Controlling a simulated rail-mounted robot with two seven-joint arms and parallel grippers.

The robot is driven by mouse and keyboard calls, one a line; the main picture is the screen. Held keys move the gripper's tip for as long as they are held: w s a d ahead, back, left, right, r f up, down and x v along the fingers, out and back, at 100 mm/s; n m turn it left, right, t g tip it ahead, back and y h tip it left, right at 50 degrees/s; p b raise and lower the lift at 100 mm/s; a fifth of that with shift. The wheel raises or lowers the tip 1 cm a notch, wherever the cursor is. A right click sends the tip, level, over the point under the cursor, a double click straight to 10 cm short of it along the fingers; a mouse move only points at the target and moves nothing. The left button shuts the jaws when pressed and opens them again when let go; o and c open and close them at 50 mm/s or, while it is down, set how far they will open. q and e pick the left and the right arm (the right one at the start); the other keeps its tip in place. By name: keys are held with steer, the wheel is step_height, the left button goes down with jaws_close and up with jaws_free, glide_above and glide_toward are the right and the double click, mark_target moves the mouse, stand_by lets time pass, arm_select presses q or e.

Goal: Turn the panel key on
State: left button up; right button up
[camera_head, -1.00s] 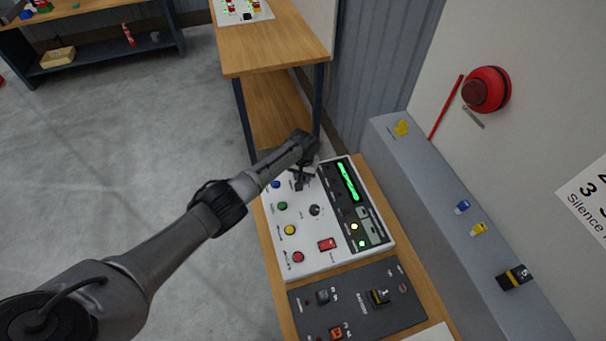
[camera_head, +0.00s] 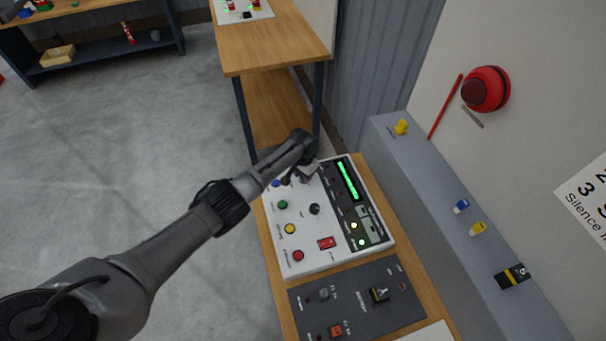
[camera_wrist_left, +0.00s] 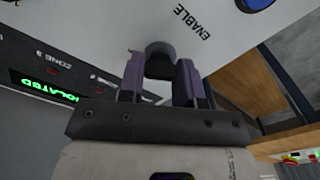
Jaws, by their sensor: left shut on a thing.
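The white control panel (camera_head: 285,250) lies on the wooden bench with a green-lit display, coloured buttons, a black knob (camera_head: 314,209) and a red switch (camera_head: 327,243). My left gripper (camera_head: 294,179) is at its far end. In the left wrist view my left gripper (camera_wrist_left: 160,64) is shut on the dark key (camera_wrist_left: 158,70), at a round grey lock collar (camera_wrist_left: 160,46) beside the word ENABLE. The gripper hides the key in the head view. My right gripper is not in view.
A dark grey panel (camera_head: 350,316) with switches sits nearer on the bench. A grey ledge (camera_head: 440,203) on the right carries yellow and blue tags and a black-yellow block (camera_head: 513,276). A red alarm bell (camera_head: 486,89) is on the wall. Another wooden table (camera_head: 270,50) stands beyond.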

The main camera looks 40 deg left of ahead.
arm_select(q)
steer(key=o, duration=0.9)
steer(key=shift+r, duration=0.1)
steer(key=shift+r+p, duration=0.85)
steer(key=shift+r, duration=6)
